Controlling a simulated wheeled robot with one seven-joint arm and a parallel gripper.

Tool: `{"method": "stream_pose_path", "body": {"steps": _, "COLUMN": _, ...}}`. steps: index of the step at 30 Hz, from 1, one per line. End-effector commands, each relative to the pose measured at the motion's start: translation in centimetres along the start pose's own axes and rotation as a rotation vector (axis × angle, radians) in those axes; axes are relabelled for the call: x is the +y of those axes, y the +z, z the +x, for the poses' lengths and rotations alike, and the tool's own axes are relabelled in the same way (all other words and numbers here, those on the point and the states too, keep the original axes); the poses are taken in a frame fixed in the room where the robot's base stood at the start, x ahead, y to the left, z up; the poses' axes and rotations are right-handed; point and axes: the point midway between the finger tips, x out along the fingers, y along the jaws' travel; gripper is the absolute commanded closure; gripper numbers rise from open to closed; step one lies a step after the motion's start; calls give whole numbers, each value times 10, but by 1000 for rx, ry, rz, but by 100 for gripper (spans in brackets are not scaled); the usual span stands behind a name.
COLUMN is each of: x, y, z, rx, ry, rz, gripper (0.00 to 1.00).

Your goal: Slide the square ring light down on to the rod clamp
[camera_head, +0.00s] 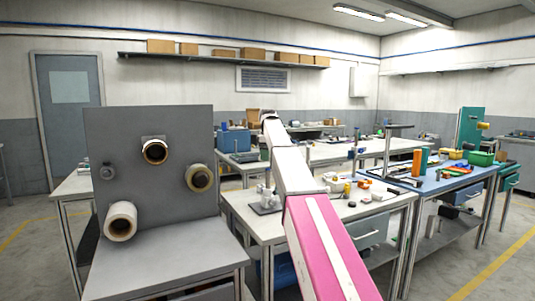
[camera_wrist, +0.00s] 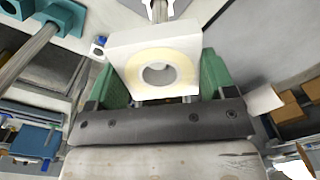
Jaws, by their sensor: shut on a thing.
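In the wrist view, the square ring light (camera_wrist: 185,68) is a white square block with a pale yellow ring around a round hole. My gripper (camera_wrist: 160,80) is shut on it, with a green finger at each side. A metal rod (camera_wrist: 157,10) shows beyond the light at the top; I cannot tell whether it lines up with the hole. Teal clamp-like parts (camera_wrist: 62,15) sit at the top left by another, thicker metal rod (camera_wrist: 28,55). I cannot tell which part is the rod clamp. In the head view my gripper is hidden behind the arm.
In the head view, a grey panel machine with reels (camera_head: 150,190) stands at the left. A cluttered white bench (camera_head: 290,228) lies near the arm. A blue table (camera_head: 455,180) at the right holds a tall stand (camera_head: 388,150) and bins. Open floor shows at the lower right.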

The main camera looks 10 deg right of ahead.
Motion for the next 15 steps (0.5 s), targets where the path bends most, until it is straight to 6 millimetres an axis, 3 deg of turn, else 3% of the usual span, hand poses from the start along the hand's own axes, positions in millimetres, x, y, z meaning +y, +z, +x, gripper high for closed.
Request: {"method": "stream_pose_path", "body": {"steps": 15, "x": -1, "y": 0, "z": 22, "rx": 0, "ry": -1, "rz": 0, "gripper": 52}}
